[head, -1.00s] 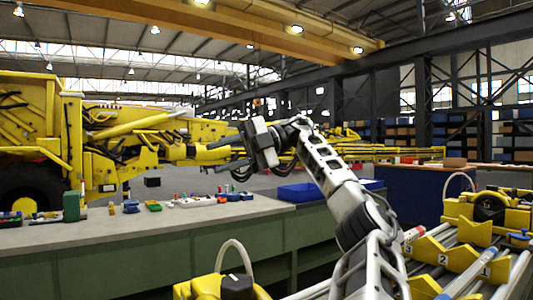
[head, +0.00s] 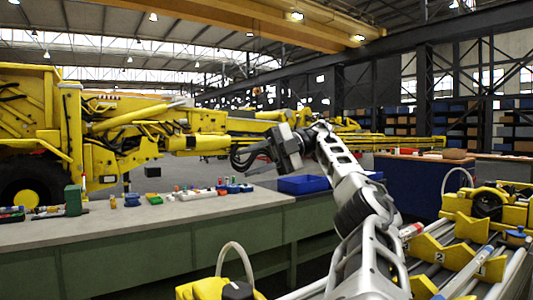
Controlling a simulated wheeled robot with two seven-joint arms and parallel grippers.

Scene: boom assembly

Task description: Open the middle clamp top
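My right arm rises from the bottom middle. Its gripper (head: 242,157) is in the air above the green-fronted bench, pointing left, far from the yellow clamps. Its fingers are small and dark against the yellow machine, so their opening is unclear. Yellow clamp parts stand at the lower right: numbered V-shaped blocks (head: 441,250) around grey tubes, and a yellow clamp body with a round dark opening and a pale hoop (head: 490,205). Another yellow part with a pale hoop (head: 238,288) is at the bottom. I cannot tell which is the middle clamp top. My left gripper is not in view.
The bench (head: 120,232) holds small coloured parts, a green block (head: 73,200) and a blue tray (head: 303,185). A blue cabinet (head: 415,180) stands behind the clamps. A large yellow machine (head: 110,135) fills the back left. Air above the clamps looks free.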

